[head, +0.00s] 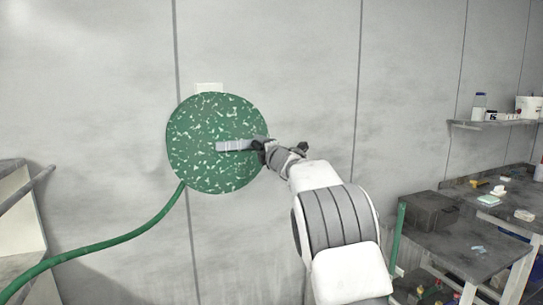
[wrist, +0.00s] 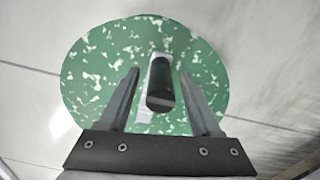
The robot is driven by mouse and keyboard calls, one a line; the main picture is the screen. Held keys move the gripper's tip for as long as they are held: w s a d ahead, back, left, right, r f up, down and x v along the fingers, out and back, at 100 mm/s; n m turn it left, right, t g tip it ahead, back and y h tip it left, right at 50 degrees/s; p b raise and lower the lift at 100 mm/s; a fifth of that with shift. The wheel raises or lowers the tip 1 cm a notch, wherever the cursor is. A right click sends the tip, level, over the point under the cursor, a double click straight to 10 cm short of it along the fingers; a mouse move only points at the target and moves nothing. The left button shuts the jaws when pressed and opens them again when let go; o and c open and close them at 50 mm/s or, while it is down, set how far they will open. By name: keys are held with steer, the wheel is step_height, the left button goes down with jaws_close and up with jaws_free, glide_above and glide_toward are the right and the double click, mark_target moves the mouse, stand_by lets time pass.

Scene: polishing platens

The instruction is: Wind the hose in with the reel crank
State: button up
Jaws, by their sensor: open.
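The hose reel (head: 205,170) is a green disc with white flecks on the wall; it also fills much of the wrist view (wrist: 90,65). Its grey crank arm (head: 230,145) points right from the middle of the disc. The dark crank handle (wrist: 160,88) stands out toward my gripper in the wrist view. My gripper (head: 264,150) is at the crank's right end; in the wrist view its two fingers (wrist: 160,80) are open, one on each side of the handle, with gaps visible. The green hose (head: 125,236) hangs from the reel's lower left and runs down to the left.
A workbench (head: 450,250) with a dark box (head: 428,210) and small items stands at the right. A shelf (head: 495,124) with bottles and a white tub is above it. A pale structure (head: 20,225) stands at the left edge. The wall around the reel is clear.

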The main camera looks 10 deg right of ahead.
steer(key=b+v, duration=0.3)
steer(key=v, duration=1.4)
steer(key=shift+r, duration=0.15)
steer(key=s+d+f+m+g+h, duration=0.2)
steer(key=s+d+m+h, duration=0.15)
steer(key=s+m, duration=0.35)
steer(key=s+d+f+m+g+h, duration=0.2)
steer(key=s+d+m+h, duration=0.15)
steer(key=s+m, duration=0.35)
steer(key=s+a+f+m+g+y, duration=0.1)
steer(key=s+a+f+m+g, duration=0.15)
steer(key=s+f, duration=0.45)
steer(key=s+a+f+m+g, duration=0.1)
steer(key=s+f+m+g, duration=0.25)
steer(key=s, duration=0.85)
steer(key=s+a+f+m+g+y, duration=0.1)
steer(key=s+f+m+g, duration=0.2)
steer(key=s, duration=0.6)
step_height(320, 180, up, 12)
steer(key=t+p, duration=0.1)
steer(key=p, duration=1.2)
steer(key=shift+a, duration=0.2)
steer(key=shift+s, duration=0.1)
